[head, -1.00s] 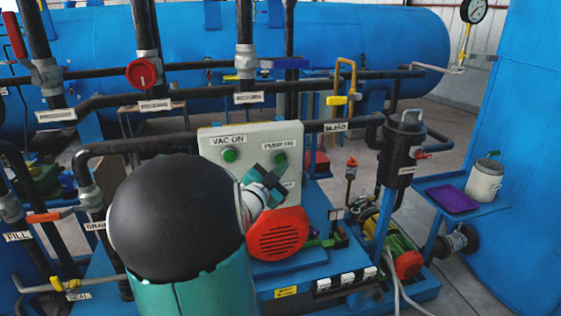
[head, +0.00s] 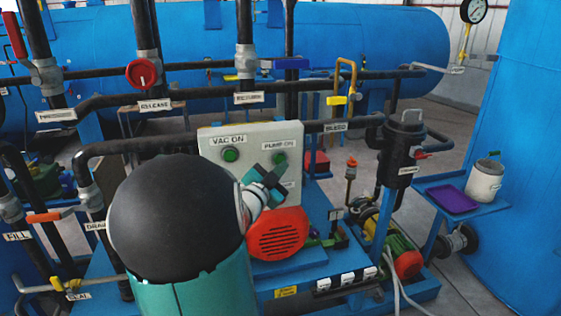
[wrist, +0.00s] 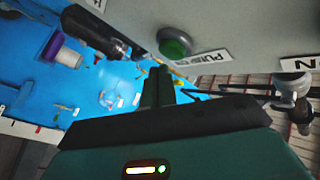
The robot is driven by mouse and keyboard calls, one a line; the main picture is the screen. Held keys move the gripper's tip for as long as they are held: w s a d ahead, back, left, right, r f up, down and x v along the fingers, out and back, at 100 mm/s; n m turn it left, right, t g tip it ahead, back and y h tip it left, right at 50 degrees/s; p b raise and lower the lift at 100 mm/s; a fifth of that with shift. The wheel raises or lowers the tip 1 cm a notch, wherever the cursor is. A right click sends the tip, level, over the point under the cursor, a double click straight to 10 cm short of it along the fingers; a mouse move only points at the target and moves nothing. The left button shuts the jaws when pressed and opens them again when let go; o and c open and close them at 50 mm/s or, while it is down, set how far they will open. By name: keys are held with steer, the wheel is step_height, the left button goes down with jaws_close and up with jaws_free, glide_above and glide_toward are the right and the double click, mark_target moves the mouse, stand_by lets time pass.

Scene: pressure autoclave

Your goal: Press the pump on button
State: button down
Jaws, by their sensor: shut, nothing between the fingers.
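The pump on button (head: 280,158) is a green round button under a PUMP ON label on a light grey control panel (head: 210,168). My gripper (head: 279,171) is shut and empty, just in front of the panel, with its tips slightly below the button in the head view. In the wrist view the green button (wrist: 174,43) sits in its dark ring close beyond the shut fingers (wrist: 160,72), beside the upside-down label. The tips look apart from the button, but the exact gap is hard to tell.
A second green button (head: 230,155), labelled VAC ON, is left on the same panel. Black pipes (head: 200,96) with valves run above and behind. A red slotted cover (head: 276,234) stands below the panel. A black cylinder (head: 402,150) stands to the right.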

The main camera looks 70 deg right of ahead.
steer(key=shift+w+d, duration=0.1)
stand_by(0.6)
steer(key=shift+w+d, duration=0.15)
steer(key=shift+d, duration=0.1)
